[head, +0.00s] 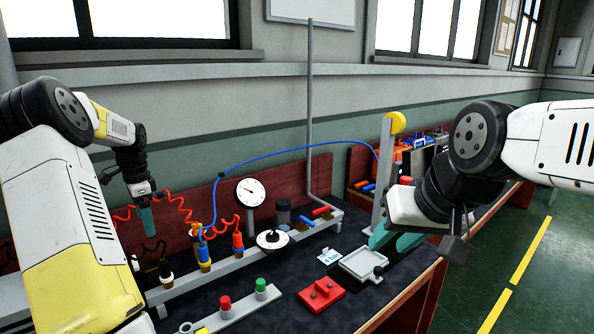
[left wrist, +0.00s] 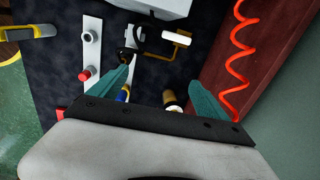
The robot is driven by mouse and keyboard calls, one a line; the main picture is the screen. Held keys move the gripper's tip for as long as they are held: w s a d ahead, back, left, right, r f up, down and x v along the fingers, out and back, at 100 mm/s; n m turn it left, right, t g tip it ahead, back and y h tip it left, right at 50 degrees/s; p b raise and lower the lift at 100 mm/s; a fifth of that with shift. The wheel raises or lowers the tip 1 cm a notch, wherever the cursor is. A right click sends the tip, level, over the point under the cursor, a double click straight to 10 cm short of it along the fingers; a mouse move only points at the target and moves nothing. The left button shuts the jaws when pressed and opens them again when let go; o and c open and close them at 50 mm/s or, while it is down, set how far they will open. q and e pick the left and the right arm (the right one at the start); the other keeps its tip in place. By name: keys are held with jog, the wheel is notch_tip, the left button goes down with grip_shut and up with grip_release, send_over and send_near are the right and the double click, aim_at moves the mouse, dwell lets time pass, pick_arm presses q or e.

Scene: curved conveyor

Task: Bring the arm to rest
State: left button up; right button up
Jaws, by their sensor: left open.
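My left gripper (head: 147,216) hangs at the left of the head view, pointing down above the back of the bench. In the left wrist view its two teal fingers (left wrist: 162,92) are spread apart with nothing held between them. Fittings and a red coiled hose lie beyond them. My right gripper (head: 394,238) is at the right of the head view, above the bench's right end, close to a grey tray (head: 364,264). Its teal fingers are partly hidden by its own body, so their opening is unclear.
The dark-topped bench carries a grey rail with a round gauge (head: 250,192), a red block (head: 321,295) and a strip with red and green buttons (head: 238,308). A grey post (head: 384,185) with a yellow top stands near my right arm. Red coiled hoses (left wrist: 238,60) hang near my left gripper.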

pick_arm(q)
jog(key=s+d+r+n+t, duration=0.15)
jog(key=s+d+r, duration=0.25)
jog(key=d+r, duration=0.45)
jog(key=s+d+r+n+t, duration=0.15)
jog(key=s+d+r, duration=0.35)
jog(key=d, duration=0.6)
jog(key=s+d+n+t+h, duration=0.1)
jog(key=s+d+n, duration=0.1)
jog(key=s+d, duration=0.4)
jog(key=s+d+n+t+h, duration=0.1)
jog(key=s+d+n, duration=0.2)
jog(key=s+d, duration=0.3)
jog(key=s, duration=0.5)
jog(key=shift+d+r+n+h, duration=0.3)
jog(key=shift+o, duration=1.4)
jog(key=shift+s+d+f+t, duration=0.25)
jog(key=shift+s+t, duration=0.05)
jog(key=shift+s, duration=0.2)
jog(key=shift+w, duration=0.1)
